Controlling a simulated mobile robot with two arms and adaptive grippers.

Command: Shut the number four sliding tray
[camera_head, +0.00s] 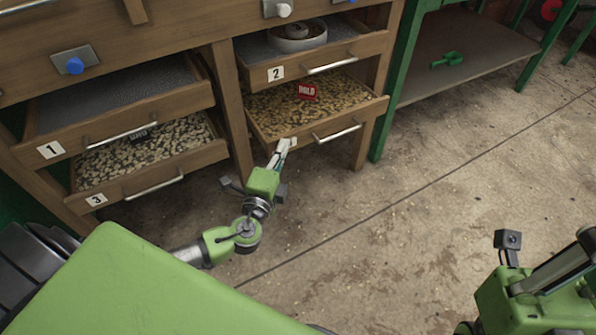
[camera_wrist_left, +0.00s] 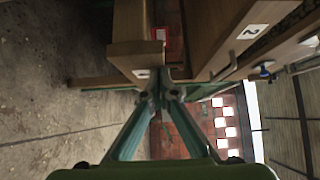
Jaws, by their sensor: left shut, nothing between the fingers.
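The number four sliding tray (camera_head: 347,124) is the lower right wooden tray, below the one marked 2. It stands pulled out, with brownish beans and a red tag (camera_head: 305,91) in it, and a metal bar handle (camera_head: 337,134) on its front. My left gripper (camera_head: 287,144) is shut and empty, with its fingertips at the left part of this front, covering most of its label. In the left wrist view the fingertips (camera_wrist_left: 161,93) are close to the tray's front board (camera_wrist_left: 139,55); I cannot tell if they touch. My right arm shows at the lower right, its fingertips unclear.
Tray 2 (camera_head: 350,51), just above, is partly out with a white bowl (camera_head: 298,36) inside. Trays 1 (camera_head: 90,140) and 3 (camera_head: 150,180) at the left are also out. A green-legged bench (camera_head: 455,65) stands right. The floor in front is clear.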

